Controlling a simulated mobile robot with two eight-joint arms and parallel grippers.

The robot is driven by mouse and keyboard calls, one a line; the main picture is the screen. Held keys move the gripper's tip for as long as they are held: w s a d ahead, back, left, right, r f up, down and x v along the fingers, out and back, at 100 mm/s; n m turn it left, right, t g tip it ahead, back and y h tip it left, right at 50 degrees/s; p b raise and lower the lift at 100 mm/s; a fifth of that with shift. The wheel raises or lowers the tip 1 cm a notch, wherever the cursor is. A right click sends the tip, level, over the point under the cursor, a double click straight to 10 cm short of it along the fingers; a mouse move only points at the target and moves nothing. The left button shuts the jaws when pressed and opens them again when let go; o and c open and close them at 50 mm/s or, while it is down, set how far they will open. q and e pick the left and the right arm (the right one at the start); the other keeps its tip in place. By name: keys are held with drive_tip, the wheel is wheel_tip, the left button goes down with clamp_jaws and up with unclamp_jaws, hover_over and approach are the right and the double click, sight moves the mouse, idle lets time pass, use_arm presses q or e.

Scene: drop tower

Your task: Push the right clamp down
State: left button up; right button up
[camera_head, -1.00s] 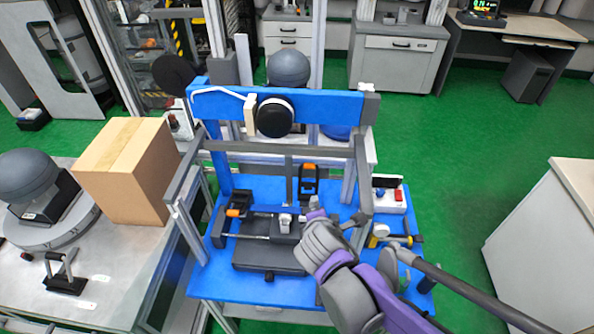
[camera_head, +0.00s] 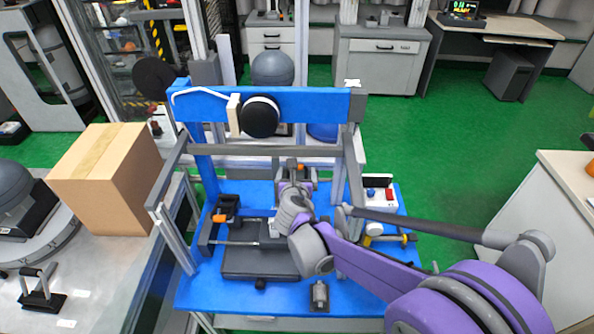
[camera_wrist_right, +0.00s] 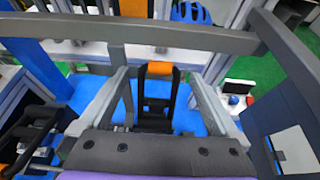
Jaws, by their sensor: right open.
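The right clamp, black with an orange handle end, stands at the back of the blue table; its orange end (camera_head: 300,166) shows just behind my right gripper (camera_head: 295,184) in the head view, and my gripper hides most of the rest. In the right wrist view the clamp (camera_wrist_right: 159,72) looks upright, between the two spread grey fingers of my right gripper (camera_wrist_right: 161,82). The fingers are open, and I cannot tell whether they touch it. The left clamp (camera_head: 227,208), also black and orange, is left of the black plate. My left gripper is out of view.
A black plate (camera_head: 255,263) and a small metal part (camera_head: 319,296) lie in front. A box with a red button (camera_head: 380,190) stands at right.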

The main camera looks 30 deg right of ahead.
drive_tip(key=shift+x, duration=1.35)
clamp_jaws()
